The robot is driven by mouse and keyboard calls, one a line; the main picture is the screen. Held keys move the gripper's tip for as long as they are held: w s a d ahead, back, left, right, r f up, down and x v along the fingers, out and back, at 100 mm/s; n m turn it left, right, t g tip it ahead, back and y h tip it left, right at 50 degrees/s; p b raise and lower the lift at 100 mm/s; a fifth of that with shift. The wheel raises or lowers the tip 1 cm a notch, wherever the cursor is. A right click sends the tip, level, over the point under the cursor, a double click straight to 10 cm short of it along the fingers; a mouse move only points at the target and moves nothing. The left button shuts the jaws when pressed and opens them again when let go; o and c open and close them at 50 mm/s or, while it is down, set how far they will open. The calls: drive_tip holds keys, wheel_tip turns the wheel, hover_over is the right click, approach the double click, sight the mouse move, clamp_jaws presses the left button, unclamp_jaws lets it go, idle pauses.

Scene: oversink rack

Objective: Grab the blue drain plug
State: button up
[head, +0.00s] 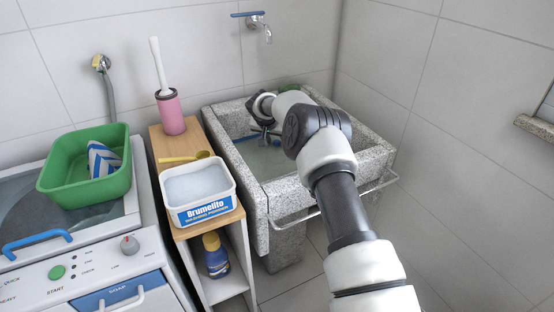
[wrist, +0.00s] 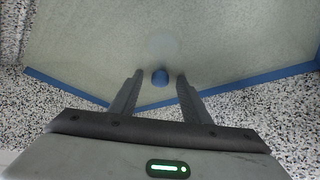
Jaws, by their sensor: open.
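The blue drain plug (wrist: 160,77) shows in the wrist view as a small round blue piece, near the middle of the picture, between and slightly beyond my fingertips. My gripper (wrist: 158,76) is open, with one dark finger on each side of the plug and a gap on both sides. I cannot tell how far above or below the fingertips the plug is. In the head view my arm reaches into the speckled stone sink (head: 286,190), and my gripper (head: 262,136) is over its basin. The plug cannot be made out in that view.
A blue strip (wrist: 245,80) runs along the basin's edge. The sink's stone walls stand around my gripper. Left of the sink, a wooden-topped shelf (head: 166,152) holds a white Brumelito tub (head: 199,188), a yellow scoop (head: 184,158) and a pink brush holder (head: 170,113). A tap (head: 266,34) is above.

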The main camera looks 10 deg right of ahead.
drive_tip(key=shift+x, duration=0.8)
drive_tip(key=shift+c, duration=0.4)
clamp_jaws()
